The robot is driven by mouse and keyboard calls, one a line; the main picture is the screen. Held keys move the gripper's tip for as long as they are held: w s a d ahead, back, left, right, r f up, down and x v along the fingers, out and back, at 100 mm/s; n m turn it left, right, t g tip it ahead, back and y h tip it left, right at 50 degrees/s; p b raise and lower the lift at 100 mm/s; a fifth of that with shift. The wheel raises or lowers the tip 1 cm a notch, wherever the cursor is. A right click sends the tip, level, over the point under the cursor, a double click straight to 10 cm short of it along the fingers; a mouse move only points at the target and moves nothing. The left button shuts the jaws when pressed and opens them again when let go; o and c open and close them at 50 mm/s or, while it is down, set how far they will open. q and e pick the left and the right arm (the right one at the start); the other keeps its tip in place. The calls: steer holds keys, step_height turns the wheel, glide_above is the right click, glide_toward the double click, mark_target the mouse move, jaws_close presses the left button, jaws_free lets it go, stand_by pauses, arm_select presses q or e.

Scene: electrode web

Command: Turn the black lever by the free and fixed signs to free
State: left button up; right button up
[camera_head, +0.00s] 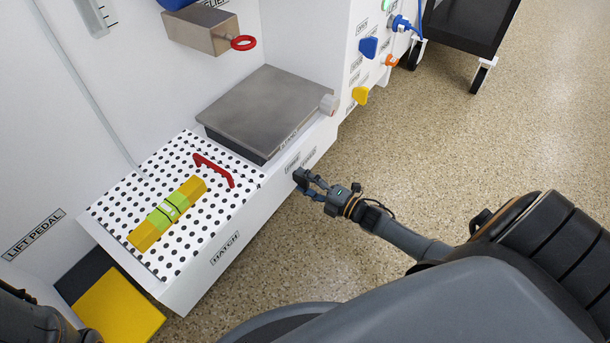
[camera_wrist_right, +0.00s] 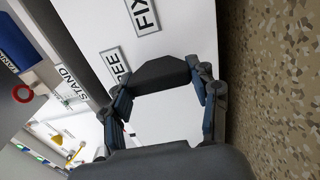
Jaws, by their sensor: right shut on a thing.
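The black lever (camera_wrist_right: 160,73) sits on the white front face of the bench, beside the FREE sign (camera_wrist_right: 116,66) and the FIXED sign (camera_wrist_right: 142,14), both partly cut off or covered in the right wrist view. My right gripper (camera_head: 308,181) is at the front face just below these signs in the head view. In the right wrist view its two fingers (camera_wrist_right: 162,92) are on either side of the lever and shut on it. In the head view the lever is mostly hidden by the fingers. My left gripper does not show; only a dark part of my left arm is at the lower left.
A perforated white hatch top (camera_head: 205,250) carries a yellow-green block (camera_head: 168,213) and a red handle (camera_head: 213,168). A grey metal plate (camera_head: 265,100) stands behind. Blue and yellow knobs (camera_head: 360,95) are on the panel.

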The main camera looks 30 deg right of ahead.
steer(key=shift+f, duration=0.1)
steer(key=o, duration=1.2)
steer(key=shift+c, duration=0.2)
steer(key=shift+s, duration=0.1)
steer(key=v, duration=1.1)
steer(key=shift+s+d, duration=0.15)
steer(key=shift+s, duration=0.2)
